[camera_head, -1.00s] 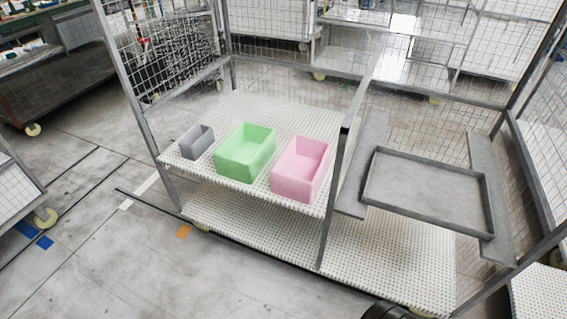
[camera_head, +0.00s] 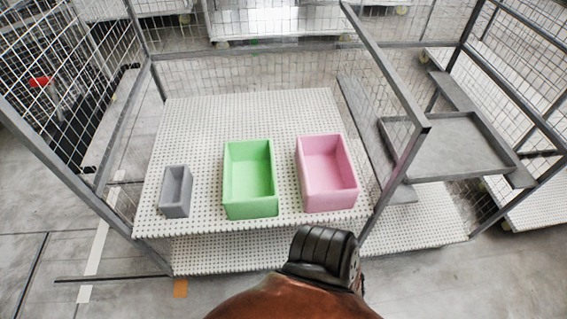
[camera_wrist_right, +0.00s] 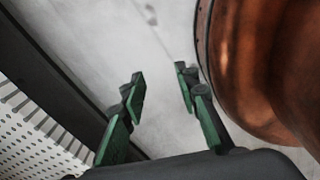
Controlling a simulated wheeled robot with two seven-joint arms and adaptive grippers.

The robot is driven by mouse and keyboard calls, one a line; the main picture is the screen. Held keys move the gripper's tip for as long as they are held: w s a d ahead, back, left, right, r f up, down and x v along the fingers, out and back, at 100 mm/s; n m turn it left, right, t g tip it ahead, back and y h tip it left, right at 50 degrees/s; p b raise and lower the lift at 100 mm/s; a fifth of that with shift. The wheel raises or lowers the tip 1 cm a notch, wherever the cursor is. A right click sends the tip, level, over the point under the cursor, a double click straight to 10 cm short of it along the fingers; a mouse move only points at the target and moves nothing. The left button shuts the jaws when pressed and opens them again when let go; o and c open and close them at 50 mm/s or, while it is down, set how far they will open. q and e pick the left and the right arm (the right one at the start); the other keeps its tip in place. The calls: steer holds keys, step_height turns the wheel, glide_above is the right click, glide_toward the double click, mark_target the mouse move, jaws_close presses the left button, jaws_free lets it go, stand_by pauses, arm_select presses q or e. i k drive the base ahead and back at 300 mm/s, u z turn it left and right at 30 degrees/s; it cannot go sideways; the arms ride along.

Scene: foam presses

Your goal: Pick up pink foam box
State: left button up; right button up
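The pink foam box (camera_head: 328,199) stands upright and open-topped on the white perforated shelf (camera_head: 250,108), at the right of a row of three boxes. It looks empty. My right gripper (camera_wrist_right: 160,98) is open and empty in the right wrist view, with green finger pads apart over the grey floor. The pink box is not in that view. In the head view neither gripper's fingers show; a brown and black part of my own body is at the bottom centre, in front of the shelf. My left gripper is not in view.
A green box (camera_head: 250,208) stands left of the pink one, with a small gap, and a small grey box (camera_head: 176,205) stands further left. A metal post (camera_head: 395,180) rises right of the pink box. A grey tray (camera_head: 450,150) lies beyond it.

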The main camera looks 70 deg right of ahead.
mark_target(328, 182)
steer(key=i, duration=0.95)
steer(key=z, duration=2.35)
